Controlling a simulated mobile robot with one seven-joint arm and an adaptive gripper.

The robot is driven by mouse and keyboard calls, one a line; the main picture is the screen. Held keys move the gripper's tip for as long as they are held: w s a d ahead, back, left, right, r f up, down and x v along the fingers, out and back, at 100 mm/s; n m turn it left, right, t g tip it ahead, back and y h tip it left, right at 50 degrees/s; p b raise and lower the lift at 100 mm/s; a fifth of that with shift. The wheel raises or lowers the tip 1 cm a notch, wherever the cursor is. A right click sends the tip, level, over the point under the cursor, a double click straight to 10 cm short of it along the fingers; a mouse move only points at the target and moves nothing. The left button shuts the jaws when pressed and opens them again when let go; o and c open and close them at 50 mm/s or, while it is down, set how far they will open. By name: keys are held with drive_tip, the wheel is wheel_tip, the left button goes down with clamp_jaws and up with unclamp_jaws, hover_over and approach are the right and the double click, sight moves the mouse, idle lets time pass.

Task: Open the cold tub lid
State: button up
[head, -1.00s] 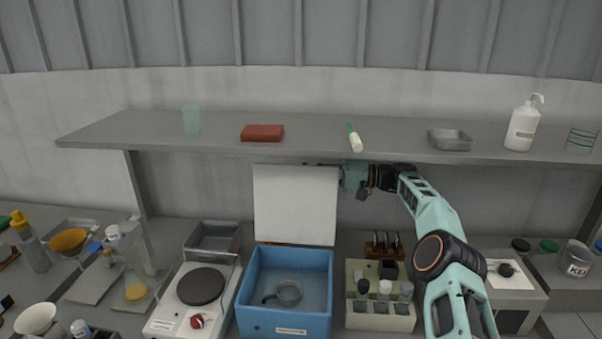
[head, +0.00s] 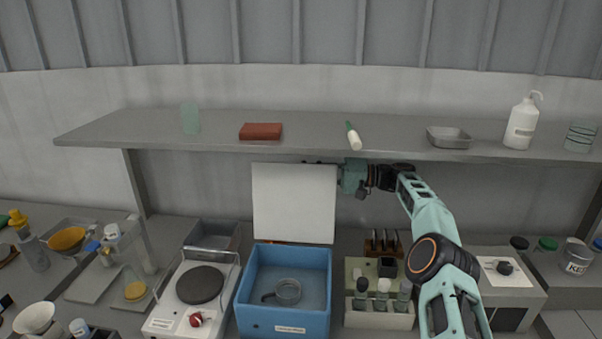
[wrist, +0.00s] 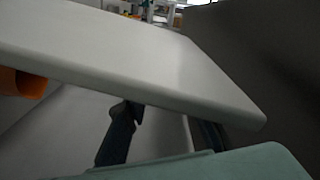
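The cold tub is the blue open box (head: 243,300) at the lower middle of the head view, with a round glass dish (head: 288,292) inside. Its white lid (head: 294,203) stands upright at the tub's back edge, so the tub's mouth is uncovered. The finger spacing is unclear.
A grey shelf (head: 330,148) runs just above the lid and my gripper. A hotplate (head: 200,286) stands left of the tub, a bottle rack (head: 379,318) right of it. An orange thing (wrist: 22,82) shows beneath the lid in the wrist view.

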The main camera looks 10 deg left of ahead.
drive_tip(key=shift+r, duration=0.25)
drive_tip(key=shift+s, duration=0.15)
